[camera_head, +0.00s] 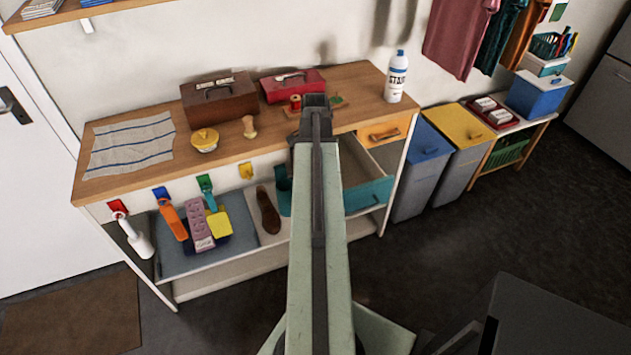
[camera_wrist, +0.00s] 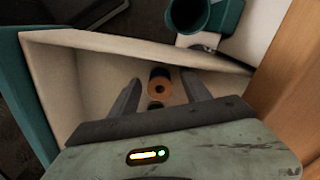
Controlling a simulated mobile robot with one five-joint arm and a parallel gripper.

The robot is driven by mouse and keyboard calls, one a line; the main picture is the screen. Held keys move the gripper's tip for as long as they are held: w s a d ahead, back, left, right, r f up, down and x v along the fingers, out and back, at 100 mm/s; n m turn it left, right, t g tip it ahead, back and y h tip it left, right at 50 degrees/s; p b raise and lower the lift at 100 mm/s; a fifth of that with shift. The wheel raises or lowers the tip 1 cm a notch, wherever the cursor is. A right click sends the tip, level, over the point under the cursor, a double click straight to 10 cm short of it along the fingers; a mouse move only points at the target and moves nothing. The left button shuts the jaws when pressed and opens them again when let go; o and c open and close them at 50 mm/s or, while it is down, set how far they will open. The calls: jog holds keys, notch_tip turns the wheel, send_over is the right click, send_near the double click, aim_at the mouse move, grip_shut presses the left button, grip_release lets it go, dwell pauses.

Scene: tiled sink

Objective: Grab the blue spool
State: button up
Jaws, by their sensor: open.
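In the wrist view a spool (camera_wrist: 160,73) with a tan, holed end and a dark blue band lies in an open drawer (camera_wrist: 85,62). My gripper (camera_wrist: 160,79) is open, with one finger on each side of the spool and a gap on both sides. In the head view the teal-fronted drawer (camera_head: 370,194) is pulled out of the workbench. My arm hides part of the drawer, and the blue spool does not show there.
The drawer's walls stand close around my fingers. A teal cup-like thing (camera_wrist: 195,14) is beyond the drawer wall.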

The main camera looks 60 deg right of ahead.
notch_tip(320, 180, down, 2)
jog(key=shift+f+b, duration=0.1)
jog(key=shift+b, duration=0.3)
jog(key=shift+r, duration=0.25)
grip_shut()
notch_tip(320, 180, up, 10)
jog(key=p, duration=1)
